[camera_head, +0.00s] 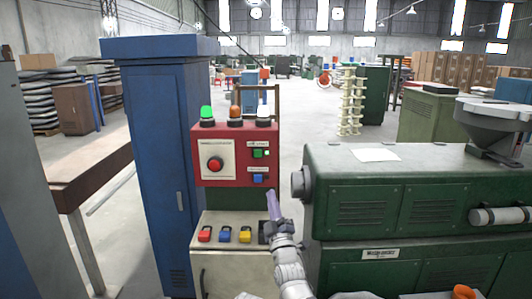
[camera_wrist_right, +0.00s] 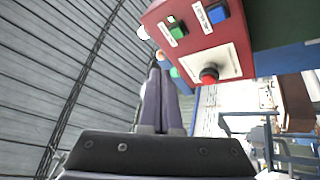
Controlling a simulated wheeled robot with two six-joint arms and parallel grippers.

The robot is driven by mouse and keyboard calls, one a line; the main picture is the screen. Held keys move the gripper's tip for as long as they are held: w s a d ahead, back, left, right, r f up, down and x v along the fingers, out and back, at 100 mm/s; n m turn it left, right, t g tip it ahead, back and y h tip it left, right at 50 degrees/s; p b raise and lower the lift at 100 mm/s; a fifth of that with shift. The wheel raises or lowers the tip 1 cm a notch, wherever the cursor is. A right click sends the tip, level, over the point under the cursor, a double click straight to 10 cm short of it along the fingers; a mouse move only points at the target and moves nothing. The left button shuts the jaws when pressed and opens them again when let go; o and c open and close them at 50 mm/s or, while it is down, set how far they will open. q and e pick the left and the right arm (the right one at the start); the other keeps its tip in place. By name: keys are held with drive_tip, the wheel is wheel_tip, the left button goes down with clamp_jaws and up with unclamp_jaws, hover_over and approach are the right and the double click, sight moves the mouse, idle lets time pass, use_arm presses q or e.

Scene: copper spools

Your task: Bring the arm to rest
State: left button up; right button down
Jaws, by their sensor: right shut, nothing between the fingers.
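My right gripper (camera_head: 271,200) has purple-grey fingers and points up in front of the lower right part of the red control panel (camera_head: 221,178). In the right wrist view, the gripper (camera_wrist_right: 160,80) has its fingers together with nothing between them. The panel's red face (camera_wrist_right: 188,42) is above and to the right of the fingertips there. My right arm (camera_head: 288,265) comes up from the bottom of the head view. My left gripper is not in view.
The panel has a red round button (camera_head: 215,164), a green button (camera_head: 258,153) and a blue button (camera_head: 258,179). A green lamp (camera_head: 207,113) glows on top. A blue cabinet (camera_head: 160,170) stands left, a green machine (camera_head: 400,200) right. A brown-topped table (camera_head: 85,172) is far left.

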drive_tip(key=d+f+m+g+h, duration=0.4)
drive_tip(key=f+g, duration=0.3)
drive_tip(key=f, duration=0.8)
drive_tip(key=s+d+f+m+g, duration=0.4)
drive_tip(key=s+d+f+g, duration=0.25)
drive_tip(key=f, duration=0.35)
drive_tip(key=s+d+f+m+g+h, duration=0.1)
drive_tip(key=s+d+f+m+g, duration=0.2)
drive_tip(key=s, duration=0.5)
drive_tip(key=s+d+f+m+g, duration=0.2)
drive_tip(key=s+f+g, duration=0.3)
drive_tip(key=s, duration=0.4)
drive_tip(key=s+a+n+g+h, duration=0.1)
drive_tip(key=s+a+n, duration=0.2)
drive_tip(key=a, duration=0.8)
drive_tip(key=shift+s+a+r+n+g, duration=0.15)
drive_tip(key=shift+s+r+n+g, duration=0.2)
drive_tip(key=shift+s, duration=0.85)
